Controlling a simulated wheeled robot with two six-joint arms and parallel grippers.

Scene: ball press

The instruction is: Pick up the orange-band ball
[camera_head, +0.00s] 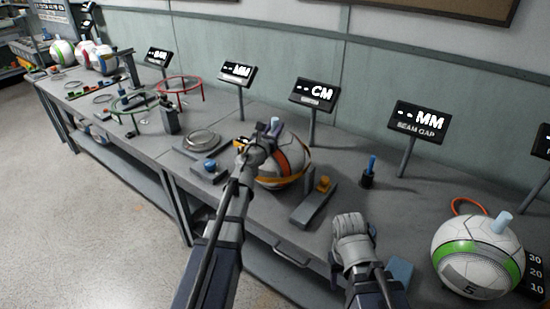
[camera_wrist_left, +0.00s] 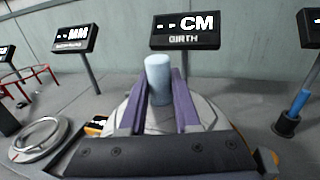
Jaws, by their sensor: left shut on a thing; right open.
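The orange-band ball (camera_head: 285,162), white and grey with an orange stripe, is at the middle of the bench in the head view. A pale blue peg (camera_wrist_left: 158,78) stands up from its top. My left gripper (camera_head: 268,133) is over the ball, its purple fingers (camera_wrist_left: 159,105) shut on either side of the peg in the left wrist view. The wrist hides much of the ball, and I cannot tell whether it touches the bench. My right gripper (camera_head: 349,222) is open, low at the bench's front edge, apart from the ball.
A green-band ball (camera_head: 477,255) with a peg stands at the right. A round metal plate (camera_head: 201,140) is left of the ball. Signs on posts, such as the CM sign (camera_head: 314,94), line the back.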

